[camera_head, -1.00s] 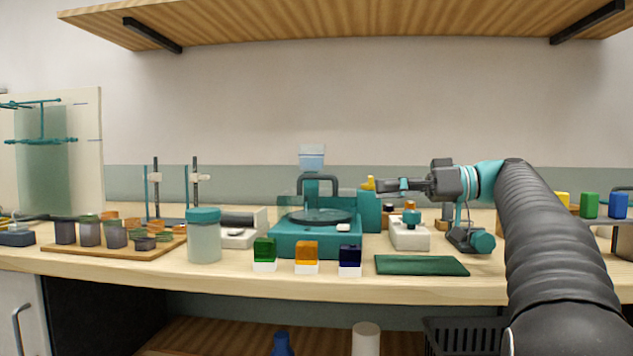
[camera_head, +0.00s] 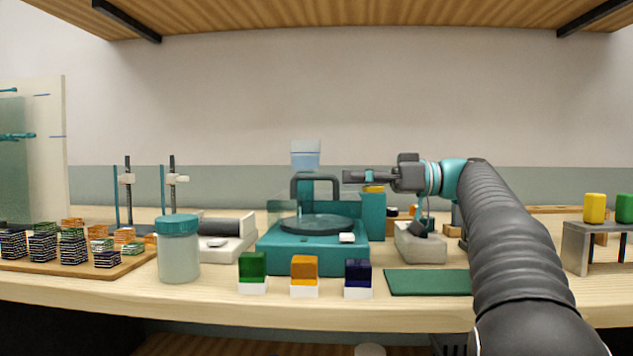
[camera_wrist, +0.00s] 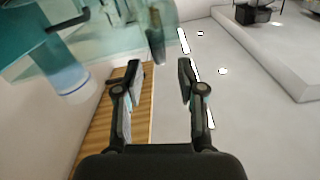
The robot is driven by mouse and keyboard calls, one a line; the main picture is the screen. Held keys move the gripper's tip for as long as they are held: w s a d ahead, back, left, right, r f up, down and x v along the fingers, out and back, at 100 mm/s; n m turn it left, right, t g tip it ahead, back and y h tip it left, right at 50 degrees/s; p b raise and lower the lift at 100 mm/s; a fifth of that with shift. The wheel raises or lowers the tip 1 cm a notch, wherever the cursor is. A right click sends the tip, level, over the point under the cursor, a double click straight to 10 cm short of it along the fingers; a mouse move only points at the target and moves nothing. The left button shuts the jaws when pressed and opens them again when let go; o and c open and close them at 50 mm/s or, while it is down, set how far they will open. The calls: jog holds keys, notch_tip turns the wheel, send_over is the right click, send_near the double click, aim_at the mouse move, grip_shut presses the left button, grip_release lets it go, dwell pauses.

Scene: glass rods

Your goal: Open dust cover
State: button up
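The dust cover (camera_head: 298,206) is see-through and sits over the teal machine (camera_head: 312,256) with its dark round plate, in the middle of the bench in the head view. Its edges are faint, so I cannot tell exactly how it lies. A dark arched handle (camera_head: 315,180) stands above the plate. My gripper (camera_head: 346,176) is just right of the handle, level with its top, pointing left. In the wrist view my gripper (camera_wrist: 158,72) has its fingers apart with nothing clearly held between them. Blurred teal see-through surfaces fill the upper left there.
A clear cup with a blue band (camera_head: 305,155) shows above the handle. Three coloured blocks (camera_head: 304,270) stand in front, with a teal-lidded jar (camera_head: 179,250) to the left. A green mat (camera_head: 428,282) lies front right. A wooden shelf (camera_head: 350,18) hangs overhead.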

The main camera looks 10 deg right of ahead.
aim_at(332, 178)
jog(key=x, duration=0.7)
jog(key=shift+a, duration=0.1)
grip_shut()
